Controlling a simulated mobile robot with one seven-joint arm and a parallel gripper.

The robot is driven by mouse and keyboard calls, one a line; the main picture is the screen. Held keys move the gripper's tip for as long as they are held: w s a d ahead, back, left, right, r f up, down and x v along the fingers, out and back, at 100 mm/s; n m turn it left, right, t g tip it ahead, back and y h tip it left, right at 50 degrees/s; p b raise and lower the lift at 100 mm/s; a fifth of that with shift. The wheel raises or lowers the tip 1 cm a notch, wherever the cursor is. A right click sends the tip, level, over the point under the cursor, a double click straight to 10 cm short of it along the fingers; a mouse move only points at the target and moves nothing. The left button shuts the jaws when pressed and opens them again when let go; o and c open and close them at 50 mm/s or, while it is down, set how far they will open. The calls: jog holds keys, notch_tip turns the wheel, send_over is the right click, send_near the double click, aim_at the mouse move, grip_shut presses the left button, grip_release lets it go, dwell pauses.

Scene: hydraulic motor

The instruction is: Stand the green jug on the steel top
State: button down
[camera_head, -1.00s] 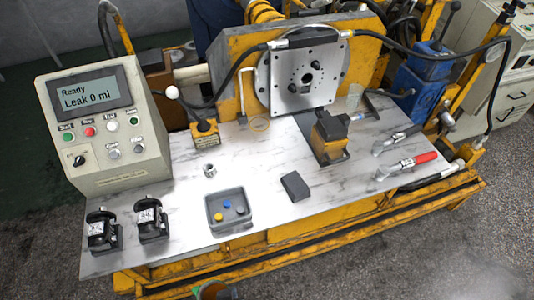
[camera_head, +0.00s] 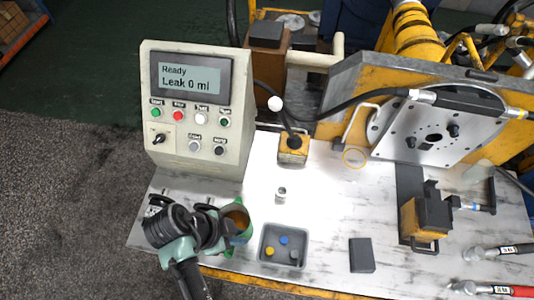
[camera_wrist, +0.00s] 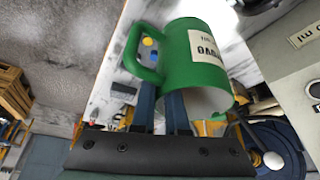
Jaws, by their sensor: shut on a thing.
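The green jug (camera_head: 247,233) is held over the front left of the steel top (camera_head: 320,205), left of the grey tray. Its open mouth shows brownish inside. In the wrist view the jug (camera_wrist: 185,45) has a white label and a loop handle on its left. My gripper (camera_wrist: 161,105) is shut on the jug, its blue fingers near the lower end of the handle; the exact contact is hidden. In the head view my wrist covers the fingers and part of the jug. I cannot tell how far the jug is above the top.
The control box (camera_head: 195,105) stands behind my arm. A grey tray (camera_head: 284,246) with coloured caps is right of the jug.

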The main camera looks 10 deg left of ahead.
notch_tip(320, 180, down, 10)
dwell(0.6)
jog(key=c, duration=0.9)
grip_release()
jog(key=shift+f, duration=0.1)
jog(key=v, duration=1.2)
jog(key=shift+s, duration=0.1)
